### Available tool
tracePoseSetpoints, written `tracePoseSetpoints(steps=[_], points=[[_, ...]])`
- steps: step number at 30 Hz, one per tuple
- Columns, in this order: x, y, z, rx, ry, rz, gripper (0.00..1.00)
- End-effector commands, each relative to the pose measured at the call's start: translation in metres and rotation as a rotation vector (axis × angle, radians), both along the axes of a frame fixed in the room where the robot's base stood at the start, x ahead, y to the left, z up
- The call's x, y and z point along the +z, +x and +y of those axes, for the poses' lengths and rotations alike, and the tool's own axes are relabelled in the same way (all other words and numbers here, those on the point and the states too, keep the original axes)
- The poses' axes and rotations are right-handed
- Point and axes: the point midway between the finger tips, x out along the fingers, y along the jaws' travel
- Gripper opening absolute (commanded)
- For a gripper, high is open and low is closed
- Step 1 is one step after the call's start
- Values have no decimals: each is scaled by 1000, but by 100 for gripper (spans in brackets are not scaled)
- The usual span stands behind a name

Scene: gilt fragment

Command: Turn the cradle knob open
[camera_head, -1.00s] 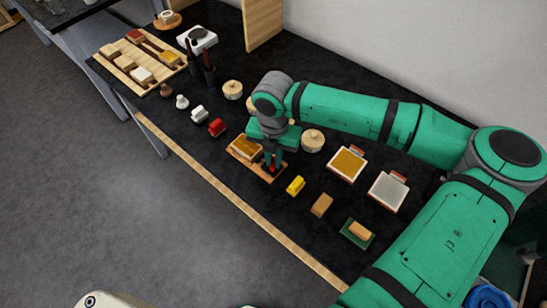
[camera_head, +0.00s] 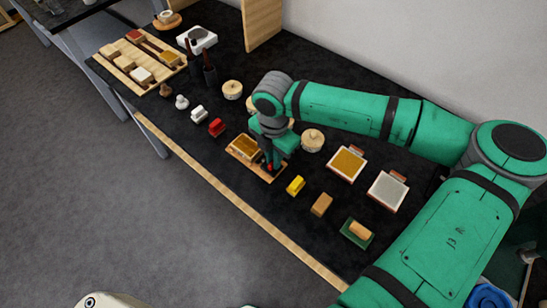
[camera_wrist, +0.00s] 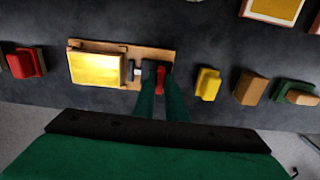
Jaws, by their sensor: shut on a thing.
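The cradle (camera_head: 280,175) is a flat wooden board holding a gold-faced block (camera_head: 243,147) at its left end. It also shows in the wrist view (camera_wrist: 152,53), with the gold block (camera_wrist: 96,68) on the left and a small pale metal piece (camera_wrist: 136,70) beside it. The red cradle knob (camera_wrist: 160,76) stands near the board's right end. My gripper (camera_wrist: 161,90) is shut on the knob, one finger on each side. In the head view my gripper (camera_head: 268,162) points down at that end, and the knob is mostly hidden.
A yellow block (camera_head: 296,185), a tan block (camera_head: 321,204) and a green-based block (camera_head: 358,232) lie to the right. A red piece (camera_head: 217,127) lies to the left. Round lidded pots, including one (camera_head: 312,140), and framed panels (camera_head: 347,164) stand behind.

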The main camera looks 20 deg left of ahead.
Motion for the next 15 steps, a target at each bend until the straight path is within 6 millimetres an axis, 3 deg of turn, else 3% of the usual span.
tracePoseSetpoints(steps=[6,7,9,15], points=[[0,0,0,1,-3,0,0],[0,0,0,1,-3,0,13],[0,-1,0,2,-3,1,30],[0,-1,0,3,-3,1,30]])
